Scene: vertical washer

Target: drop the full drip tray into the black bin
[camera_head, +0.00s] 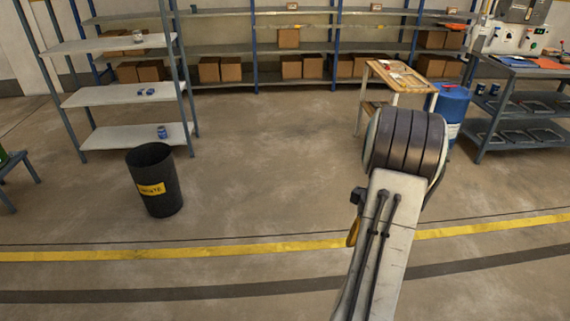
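The black bin (158,192) stands upright on the floor at the left, with a yellow label on its front. Its top is open, and its inside looks dark. My arm rises from the bottom edge right of centre and ends in a dark ribbed joint. My gripper does not show; the arm may hide it. I cannot tell whether it holds anything. No full drip tray can be made out. Several flat dark trays (516,137) lie on the lower shelf of the grey bench at the right, too small to tell their contents.
A grey shelf rack (120,94) stands behind the bin. A wooden cart (398,78) and a blue drum (452,104) stand beyond my arm, near the grey bench (513,72). A yellow floor line (230,248) crosses in front. The floor between bin and arm is clear.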

